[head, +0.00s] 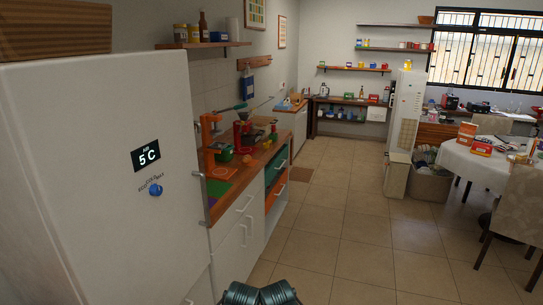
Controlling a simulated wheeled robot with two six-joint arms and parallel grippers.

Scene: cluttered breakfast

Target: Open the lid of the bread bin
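I cannot make out a bread bin with certainty. A brown slatted wooden surface shows at the top left, above the white fridge (95,180); I cannot tell what it belongs to. A small light-brown box-like thing (296,98) stands on the far end of the counter, too small to identify. Neither of my grippers' fingers is in view. Only dark ribbed parts of my own body show at the bottom edge.
The wooden counter (247,172) right of the fridge holds an orange appliance (209,135), a red appliance (243,132) and small items. A cloth-covered table (487,160) and chair (512,212) stand at the right. The tiled floor (345,205) between is clear.

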